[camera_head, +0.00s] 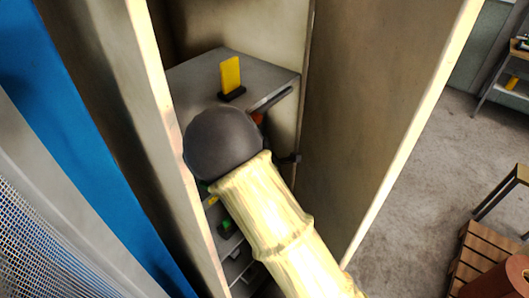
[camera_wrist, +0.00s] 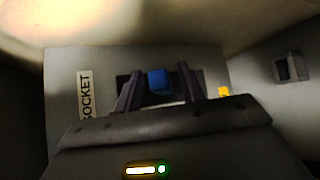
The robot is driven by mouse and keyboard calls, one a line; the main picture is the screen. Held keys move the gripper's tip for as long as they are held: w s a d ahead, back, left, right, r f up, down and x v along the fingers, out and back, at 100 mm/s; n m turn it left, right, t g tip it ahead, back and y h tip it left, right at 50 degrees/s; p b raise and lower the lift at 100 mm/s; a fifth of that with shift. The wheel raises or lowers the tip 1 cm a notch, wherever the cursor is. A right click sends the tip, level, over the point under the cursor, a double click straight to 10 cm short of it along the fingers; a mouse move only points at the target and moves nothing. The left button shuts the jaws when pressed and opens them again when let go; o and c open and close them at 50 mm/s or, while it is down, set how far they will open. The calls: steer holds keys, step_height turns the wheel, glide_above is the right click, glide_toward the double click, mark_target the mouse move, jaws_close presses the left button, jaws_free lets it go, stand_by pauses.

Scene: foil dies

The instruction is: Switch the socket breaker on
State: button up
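In the wrist view, a grey panel carries a white label (camera_wrist: 84,96) reading SOCKET, turned on its side. A blue breaker lever (camera_wrist: 158,81) stands to the right of it in a dark slot. My gripper (camera_wrist: 157,80) is open, with one finger to the left and one to the right of the blue lever. A gap shows on both sides of the lever. The lower part of the breaker is hidden behind my gripper's body. In the head view my arm reaches into the open cabinet (camera_head: 382,120); its dark rounded wrist hides the fingers and the breaker.
A yellow upright piece (camera_head: 230,74) stands on the grey unit's top (camera_head: 190,80) inside the cabinet. Green and yellow parts show lower down. A small yellow part (camera_wrist: 223,91) sits right of my fingers. A dark square fitting (camera_wrist: 291,67) is on the right wall. Cabinet walls enclose my arm.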

steer(key=b+v, duration=0.8)
steer(key=v, duration=0.9)
steer(key=shift+w, duration=0.1)
stand_by(0.4)
